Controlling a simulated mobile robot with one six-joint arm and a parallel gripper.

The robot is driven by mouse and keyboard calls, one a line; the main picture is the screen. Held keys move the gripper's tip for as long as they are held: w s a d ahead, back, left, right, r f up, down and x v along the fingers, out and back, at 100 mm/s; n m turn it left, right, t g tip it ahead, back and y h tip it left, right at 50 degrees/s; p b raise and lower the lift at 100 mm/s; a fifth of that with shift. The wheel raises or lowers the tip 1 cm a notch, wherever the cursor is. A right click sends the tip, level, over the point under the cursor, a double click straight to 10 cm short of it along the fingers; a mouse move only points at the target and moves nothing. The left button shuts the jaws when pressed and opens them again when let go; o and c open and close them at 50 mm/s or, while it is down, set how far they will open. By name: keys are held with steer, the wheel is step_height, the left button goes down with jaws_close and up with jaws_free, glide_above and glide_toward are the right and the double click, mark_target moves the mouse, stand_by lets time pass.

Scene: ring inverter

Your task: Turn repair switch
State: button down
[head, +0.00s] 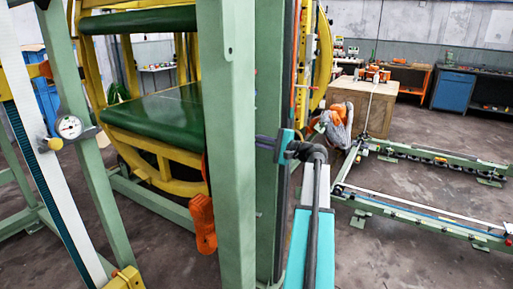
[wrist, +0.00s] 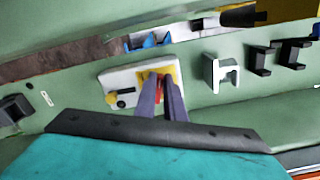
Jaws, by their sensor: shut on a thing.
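A pale switch plate (wrist: 122,79) is fixed to the green post in the wrist view. On its right side is a yellow base with a red switch (wrist: 160,82). My gripper (wrist: 160,86) has its two purple fingers shut on the red switch, which shows only as a sliver between them. A small black and yellow knob (wrist: 122,97) sits on the left of the plate, apart from the fingers. In the head view my gripper (head: 266,142) reaches the side of a green post (head: 268,75); the switch itself is hidden there.
In the wrist view, a white bracket (wrist: 220,70) and black brackets (wrist: 263,58) stick out of the green surface right of the plate. Green floor rails (head: 430,212) lie right.

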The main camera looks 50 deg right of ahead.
steer(key=n+b, duration=0.4)
steer(key=shift+f+b, duration=0.35)
steer(key=shift+f, duration=0.05)
steer(key=c, duration=1.8)
jaws_free()
steer(key=shift+c, duration=0.2)
steer(key=shift+s, duration=0.1)
steer(key=v, duration=1.3)
steer(key=shift+s+b, duration=0.3)
steer(key=shift+s, duration=0.05)
steer(key=shift+s, duration=0.1)
